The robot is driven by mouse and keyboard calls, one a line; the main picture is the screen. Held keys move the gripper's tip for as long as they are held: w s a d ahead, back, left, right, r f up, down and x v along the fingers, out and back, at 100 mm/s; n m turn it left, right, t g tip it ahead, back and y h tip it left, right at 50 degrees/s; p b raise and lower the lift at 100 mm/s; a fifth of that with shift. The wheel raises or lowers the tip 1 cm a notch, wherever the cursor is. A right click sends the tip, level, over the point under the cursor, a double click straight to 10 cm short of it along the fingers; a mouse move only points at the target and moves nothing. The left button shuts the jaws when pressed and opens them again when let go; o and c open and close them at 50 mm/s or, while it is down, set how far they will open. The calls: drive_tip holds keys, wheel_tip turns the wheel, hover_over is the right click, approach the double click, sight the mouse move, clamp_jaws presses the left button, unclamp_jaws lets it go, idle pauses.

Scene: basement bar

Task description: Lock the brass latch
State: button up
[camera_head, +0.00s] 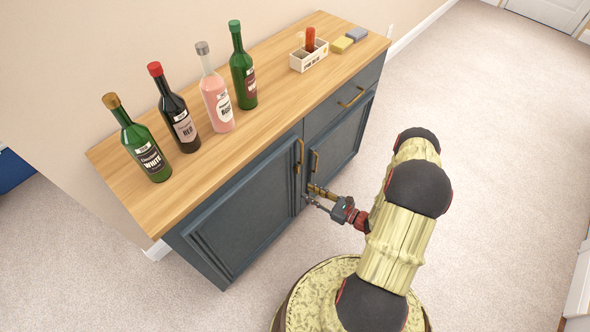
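The brass latch (320,190) is a small gold-coloured piece on the front of the blue cabinet (246,212), low down by the seam between its two doors. My gripper (312,201) is right at the latch, reaching in from the right with its fingertips toward the doors. The fingers are small and dark in this view. I cannot tell whether they touch the latch, or whether they are open or shut. The latch's exact position is too small to read, and my gripper partly covers it. Both cabinet doors look closed.
Two upright brass door handles (299,156) (317,162) flank the seam above the latch. Several bottles (217,95), a small crate (308,56) and two sponges (348,40) stand on the wooden top (262,112). The carpet (497,130) to the right is clear.

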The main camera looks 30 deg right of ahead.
drive_tip(key=w+r+t+h+b, duration=0.1)
drive_tip(key=w+r, duration=0.1)
drive_tip(key=w, duration=0.7)
drive_tip(key=shift+w+d+m+t+h+b, duration=0.25)
drive_tip(key=shift+d+m+t+h+b, duration=0.05)
drive_tip(key=shift+d+m+b, duration=0.15)
drive_tip(key=c, duration=0.3)
drive_tip(key=c, duration=0.4)
clamp_jaws()
